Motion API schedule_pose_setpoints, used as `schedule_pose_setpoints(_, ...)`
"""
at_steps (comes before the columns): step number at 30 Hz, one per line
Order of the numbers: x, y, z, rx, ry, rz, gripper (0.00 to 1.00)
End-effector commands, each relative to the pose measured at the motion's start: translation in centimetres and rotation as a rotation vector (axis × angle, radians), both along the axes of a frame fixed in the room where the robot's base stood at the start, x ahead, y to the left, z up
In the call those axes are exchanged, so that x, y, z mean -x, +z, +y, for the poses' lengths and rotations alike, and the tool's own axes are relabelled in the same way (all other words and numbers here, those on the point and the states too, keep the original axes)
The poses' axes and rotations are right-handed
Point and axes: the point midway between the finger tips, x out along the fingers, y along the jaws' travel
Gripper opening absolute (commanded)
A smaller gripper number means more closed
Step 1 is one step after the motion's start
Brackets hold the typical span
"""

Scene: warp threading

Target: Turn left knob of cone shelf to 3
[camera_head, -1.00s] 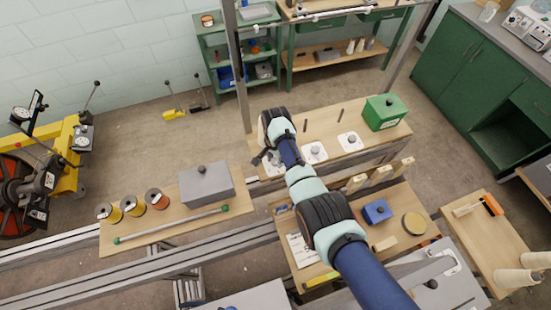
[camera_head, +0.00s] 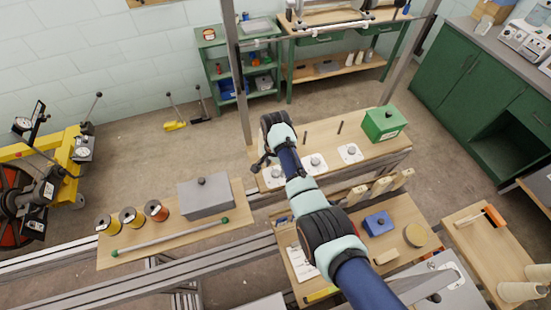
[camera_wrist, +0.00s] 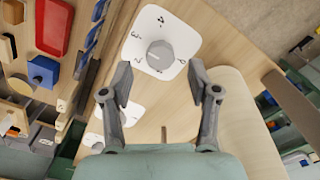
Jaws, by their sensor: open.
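The left knob is a round grey knob (camera_wrist: 160,55) on a white dial plate (camera_wrist: 182,42) with printed numbers, near the top middle of the wrist view. In the head view its plate (camera_head: 274,178) is the leftmost of three on the wooden shelf, partly hidden by my arm. A 3 and a 4 show on the plate's rim; I cannot tell the knob's setting. My gripper (camera_wrist: 160,76) is open and empty, with its two fingertips apart near the knob's lower left and lower right. I cannot tell whether either touches. In the head view my gripper (camera_head: 262,163) is over the left plate.
Two more knob plates, the middle (camera_head: 315,163) and the right (camera_head: 350,153), stand along the shelf. A green box (camera_head: 384,124) sits at its right end. A grey box (camera_head: 206,199) and several spools lie on the left table. Wooden pieces and a blue box (camera_head: 378,223) are in front.

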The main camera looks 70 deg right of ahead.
Motion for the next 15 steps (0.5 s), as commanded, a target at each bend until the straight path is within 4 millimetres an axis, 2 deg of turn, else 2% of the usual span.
schedule_pose_setpoints(3,-0.1,3.3,-0.1,0.004,0.000,-0.004,0.61)
schedule_pose_setpoints(7,-0.1,6.3,-0.1,0.004,0.000,-0.003,0.61)
schedule_pose_setpoints(12,0.0,8.5,0.0,0.001,0.000,-0.001,0.61)
schedule_pose_setpoints(15,0.0,8.9,0.0,0.000,0.000,-0.001,0.61)
